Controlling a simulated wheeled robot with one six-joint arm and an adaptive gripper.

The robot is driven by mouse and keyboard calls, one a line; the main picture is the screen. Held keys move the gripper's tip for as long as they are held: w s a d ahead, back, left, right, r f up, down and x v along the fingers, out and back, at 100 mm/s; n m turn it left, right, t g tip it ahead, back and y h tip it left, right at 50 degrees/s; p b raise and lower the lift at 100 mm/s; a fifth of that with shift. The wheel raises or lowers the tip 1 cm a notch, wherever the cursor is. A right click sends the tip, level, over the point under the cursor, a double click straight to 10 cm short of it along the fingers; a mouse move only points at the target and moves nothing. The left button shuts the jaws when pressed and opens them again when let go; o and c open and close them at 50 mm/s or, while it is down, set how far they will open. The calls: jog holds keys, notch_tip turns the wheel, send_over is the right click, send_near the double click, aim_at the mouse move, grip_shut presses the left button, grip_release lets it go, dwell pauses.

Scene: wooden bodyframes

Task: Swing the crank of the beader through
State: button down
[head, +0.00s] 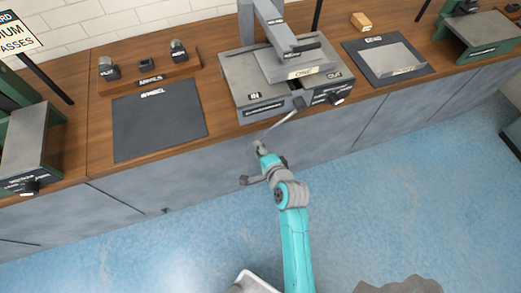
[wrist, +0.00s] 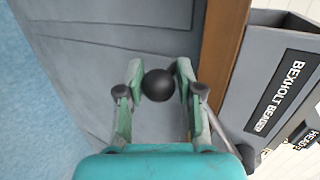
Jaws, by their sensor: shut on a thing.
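The beader (head: 240,78) is a grey machine on the wooden bench, with plates marked IN, ONE and OUT. In the wrist view its grey side (wrist: 262,45) carries a BEXHOLT BEADER label. Its crank (head: 282,121) is a thin metal rod that slants down and left from a dark hub, out past the bench front. The crank's round black knob (wrist: 158,85) sits between my fingers in the wrist view. My gripper (head: 259,146) is shut on this knob, in front of the cabinets; it also shows in the wrist view (wrist: 158,80). The knob is hard to make out in the head view.
A dark mat (head: 158,128) and a wooden rack (head: 150,72) with small dark items lie left of the beader. A dark board with a grey sheet (head: 388,62) lies right. Green machines stand at both ends. Cabinet fronts (head: 200,175) are close behind my gripper; blue floor is open before them.

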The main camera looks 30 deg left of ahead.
jog(key=shift+s+f, duration=0.2)
jog(key=shift+f, duration=0.05)
jog(key=c, duration=0.9)
grip_release()
jog(key=shift+c, duration=0.2)
jog(key=shift+o, duration=0.7)
jog(key=shift+w+r, duration=0.1)
jog(key=shift+r, duration=0.05)
jog(key=v, duration=1.2)
